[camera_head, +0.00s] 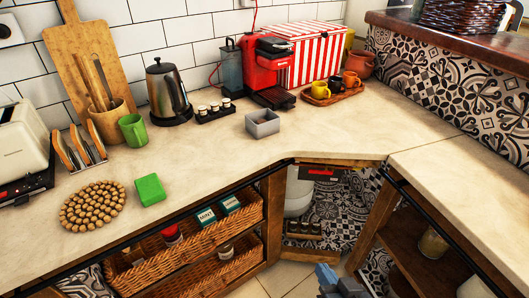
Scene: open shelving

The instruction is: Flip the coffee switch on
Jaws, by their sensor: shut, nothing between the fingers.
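The red coffee machine (265,72) stands at the back of the counter, against the tiled wall, with a dark drip tray at its front. Its switch is too small to tell, so I cannot see whether it is on or off. My gripper (328,276) shows at the bottom edge, low in front of the corner shelf and well below and in front of the machine. It is partly cut off by the frame, shut and empty. It touches nothing that I can see.
A grey open box (262,124), a rack of small jars (215,110) and a wooden tray (346,94) with cups stand near the machine. A kettle (168,92) is to the left. The counter (350,135) is clear at the right. Wicker baskets (190,262) fill the shelf below.

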